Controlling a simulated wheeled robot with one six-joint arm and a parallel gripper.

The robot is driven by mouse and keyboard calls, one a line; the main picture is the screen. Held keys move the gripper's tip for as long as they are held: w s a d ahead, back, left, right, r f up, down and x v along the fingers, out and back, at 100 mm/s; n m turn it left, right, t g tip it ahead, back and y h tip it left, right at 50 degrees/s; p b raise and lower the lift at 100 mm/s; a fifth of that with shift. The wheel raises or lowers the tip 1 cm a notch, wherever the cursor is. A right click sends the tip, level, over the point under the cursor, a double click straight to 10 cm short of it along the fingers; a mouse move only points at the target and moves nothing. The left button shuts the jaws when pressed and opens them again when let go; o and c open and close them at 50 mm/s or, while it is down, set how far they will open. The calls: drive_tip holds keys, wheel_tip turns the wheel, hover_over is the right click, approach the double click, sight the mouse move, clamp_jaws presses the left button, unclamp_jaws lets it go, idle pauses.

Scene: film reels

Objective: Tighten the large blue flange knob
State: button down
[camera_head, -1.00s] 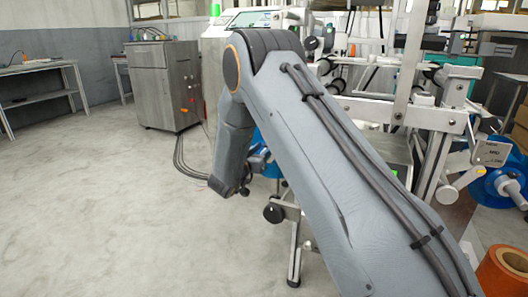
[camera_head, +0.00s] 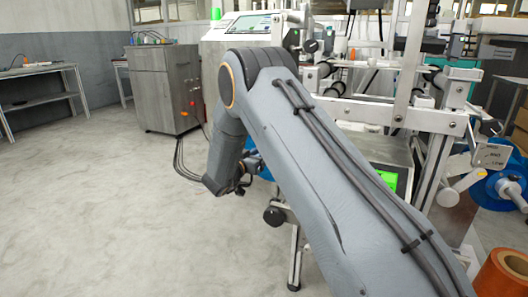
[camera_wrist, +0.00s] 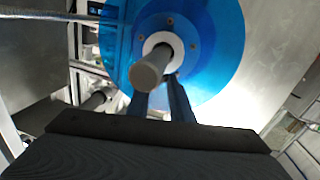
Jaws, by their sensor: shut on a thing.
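The large blue flange (camera_wrist: 205,45) is a round blue disc in the upper middle of the wrist view, with small bolts and a pale hub. A grey shaft (camera_wrist: 152,68) sticks out from the hub toward the camera. My gripper (camera_wrist: 166,88) reaches up from below, its two dark fingers close under the hub. The fingers are shut on the flange's knob, which is mostly hidden behind the shaft and fingertips. In the head view my gripper (camera_head: 252,163) is mostly hidden behind my arm, and only a sliver of blue shows beside it.
The machine frame (camera_head: 375,112) stands behind and right of my arm. A black knob (camera_head: 273,215) on a metal leg is just below the wrist. A blue reel (camera_head: 497,190) and an orange roll (camera_head: 505,272) are at right. The floor at left is clear.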

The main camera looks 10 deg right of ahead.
drive_tip(key=m+g+h+b, duration=0.1)
drive_tip(key=g, duration=0.1)
drive_tip(key=m+g+h, duration=0.2)
drive_tip(key=shift+w+a+b, duration=0.2)
drive_tip(key=shift+w+b, duration=0.2)
drive_tip(key=c, duration=1.6)
unclamp_jaws()
drive_tip(key=shift+o, duration=0.2)
drive_tip(key=shift+s+r+t+p, duration=0.1)
drive_tip(key=shift+t+p, duration=0.2)
